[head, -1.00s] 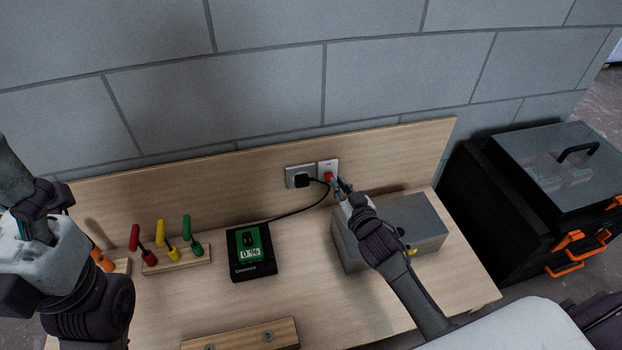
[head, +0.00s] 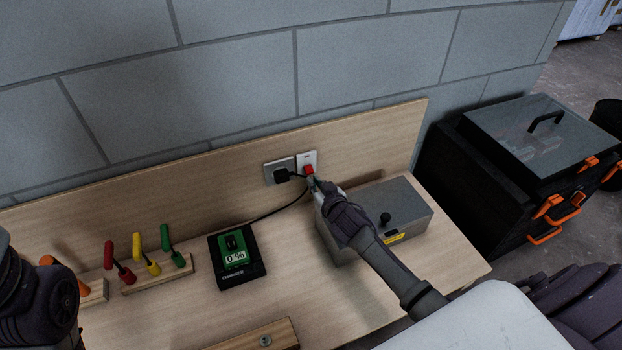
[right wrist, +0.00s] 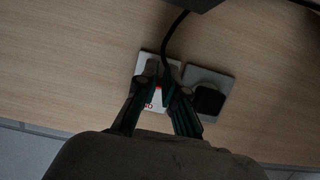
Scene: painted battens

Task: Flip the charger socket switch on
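The white switch plate (head: 307,157) with its red switch (head: 309,169) is on the wooden backboard, right of the grey socket (head: 270,177) with a black plug (head: 281,175). My right gripper (head: 312,180) is at the lower part of the switch plate. In the right wrist view, its two dark fingers (right wrist: 161,90) stand apart, with some red and white plate between them; contact cannot be told. A cable runs to the black charger (head: 236,274), whose green display reads 0 %. My left arm shows at the left edge; its gripper is out of view.
A grey metal box (head: 405,208) stands under my right forearm. Red, yellow and green handled tools (head: 137,258) stand in a wooden rack left of the charger. A wooden batten (head: 262,336) lies in front. A black toolbox (head: 530,150) stands at the right.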

